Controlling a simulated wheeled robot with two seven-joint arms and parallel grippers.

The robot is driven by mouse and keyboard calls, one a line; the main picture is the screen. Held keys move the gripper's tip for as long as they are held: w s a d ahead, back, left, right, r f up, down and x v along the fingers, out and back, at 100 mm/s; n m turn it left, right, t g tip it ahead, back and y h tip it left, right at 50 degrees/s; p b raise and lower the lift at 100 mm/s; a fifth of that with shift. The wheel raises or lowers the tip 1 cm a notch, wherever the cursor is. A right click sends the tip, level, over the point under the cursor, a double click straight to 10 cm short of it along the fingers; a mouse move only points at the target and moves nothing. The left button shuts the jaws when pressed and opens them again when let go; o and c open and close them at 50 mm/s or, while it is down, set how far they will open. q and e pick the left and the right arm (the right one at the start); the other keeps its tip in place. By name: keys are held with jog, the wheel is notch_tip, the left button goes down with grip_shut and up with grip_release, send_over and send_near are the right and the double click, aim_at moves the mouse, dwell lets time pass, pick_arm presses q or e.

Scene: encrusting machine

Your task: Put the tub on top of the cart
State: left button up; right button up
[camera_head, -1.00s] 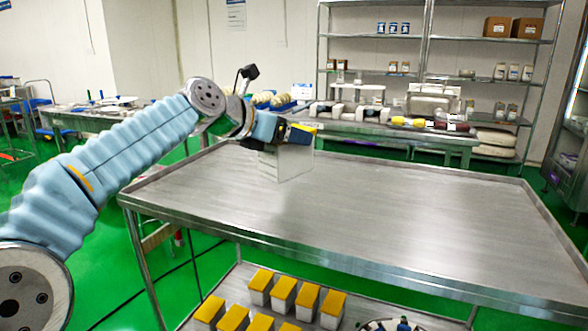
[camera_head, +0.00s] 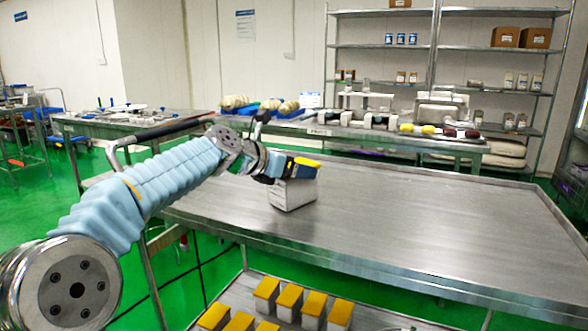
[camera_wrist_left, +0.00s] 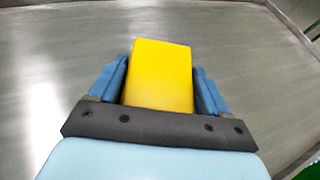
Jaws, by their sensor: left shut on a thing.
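The tub (camera_head: 293,196) is a white box with a yellow lid, held at the left part of the cart's bare steel top (camera_head: 400,225). My left gripper (camera_head: 293,168) is shut on the tub near its lid. In the left wrist view the yellow lid of the tub (camera_wrist_left: 160,75) sits between the two blue fingers (camera_wrist_left: 158,92), with the steel surface behind it. The tub looks slightly tilted in the head view. Its lower edge is at or just above the cart top; I cannot tell if they touch. My right gripper is not in view.
Several yellow-lidded tubs (camera_head: 289,297) stand on the cart's lower shelf. The cart top has a raised rim and is clear to the right of the held tub. A back table (camera_head: 390,138) with goods and a metal rack (camera_head: 440,80) stand behind.

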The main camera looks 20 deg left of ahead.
pick_arm(q)
jog(key=o, duration=1.4)
jog(key=shift+c, duration=0.2)
jog(key=v, duration=1.2)
